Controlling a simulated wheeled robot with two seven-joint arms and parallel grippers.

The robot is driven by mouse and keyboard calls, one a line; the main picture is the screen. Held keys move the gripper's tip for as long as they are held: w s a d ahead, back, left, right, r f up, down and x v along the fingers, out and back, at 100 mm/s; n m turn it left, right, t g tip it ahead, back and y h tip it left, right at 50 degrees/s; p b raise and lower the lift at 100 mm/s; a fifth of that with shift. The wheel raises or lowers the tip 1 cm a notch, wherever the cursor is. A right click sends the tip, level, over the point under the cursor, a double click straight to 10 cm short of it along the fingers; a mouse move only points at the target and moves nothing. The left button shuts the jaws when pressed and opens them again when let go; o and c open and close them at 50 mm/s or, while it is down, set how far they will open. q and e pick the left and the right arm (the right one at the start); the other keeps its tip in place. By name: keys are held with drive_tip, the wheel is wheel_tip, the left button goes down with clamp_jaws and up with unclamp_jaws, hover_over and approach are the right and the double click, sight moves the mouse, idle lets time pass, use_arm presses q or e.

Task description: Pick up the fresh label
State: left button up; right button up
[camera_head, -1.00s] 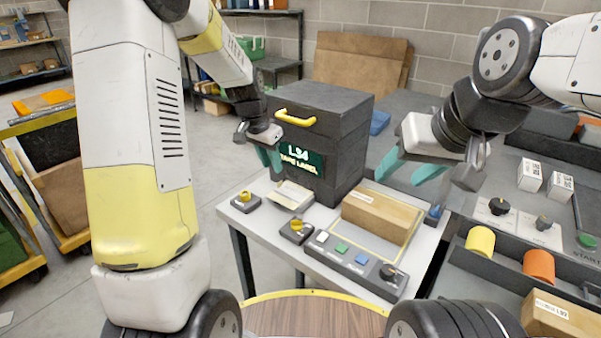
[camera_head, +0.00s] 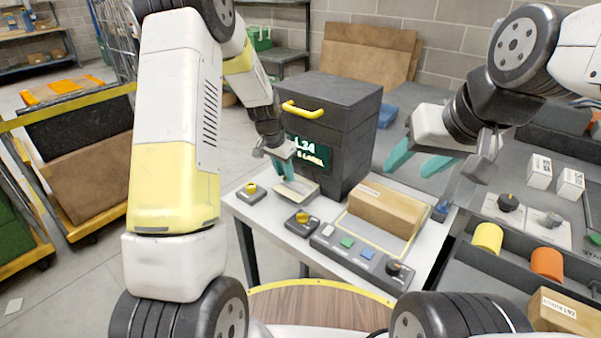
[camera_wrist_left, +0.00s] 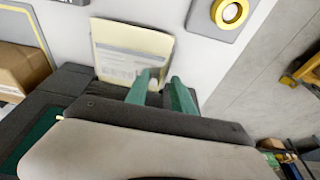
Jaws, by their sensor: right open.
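The fresh label, a pale cream sheet with grey print, lies at the foot of the dark label printer (camera_head: 335,125). It shows in the head view (camera_head: 299,188) and larger in the left wrist view (camera_wrist_left: 125,52). My left gripper (camera_head: 287,173) is just above the label, fingers pointing down. In the left wrist view its teal fingertips (camera_wrist_left: 161,82) are apart, overlapping the label's lower right corner; whether they touch it I cannot tell. My right gripper (camera_head: 416,162) is open and empty, above the area right of the printer.
A cardboard box (camera_head: 385,208) lies on the white table, behind a button panel (camera_head: 360,255). Small knob units (camera_head: 303,222) and (camera_head: 251,192) stand near the label. Yellow and orange rolls (camera_head: 487,238) sit at the right.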

use_arm(q)
clamp_jaws()
drive_tip(key=shift+r, duration=0.1)
